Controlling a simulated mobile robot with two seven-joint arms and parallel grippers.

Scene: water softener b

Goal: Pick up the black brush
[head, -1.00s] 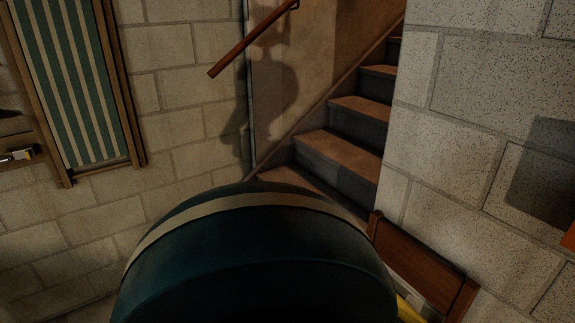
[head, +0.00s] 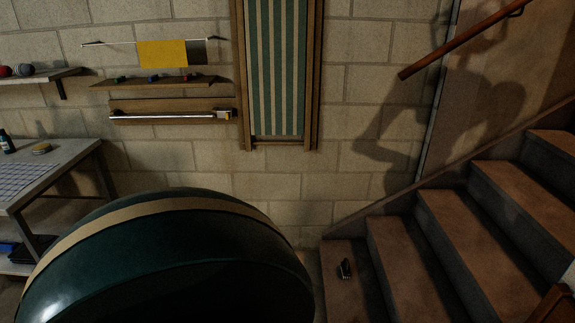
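A small dark object with a lighter edge, which looks like the black brush (head: 345,269), lies on the lowest wooden stair step (head: 341,298) in the head view. It is small and dim, so its details are hard to make out. Neither of my grippers is in view.
A large dark green dome with a tan band (head: 165,265) fills the lower left foreground. The stairs (head: 455,222) climb to the right under a wooden handrail (head: 460,40). A workbench (head: 75,155) stands at the left; a folded striped deckchair (head: 278,75) is against the wall.

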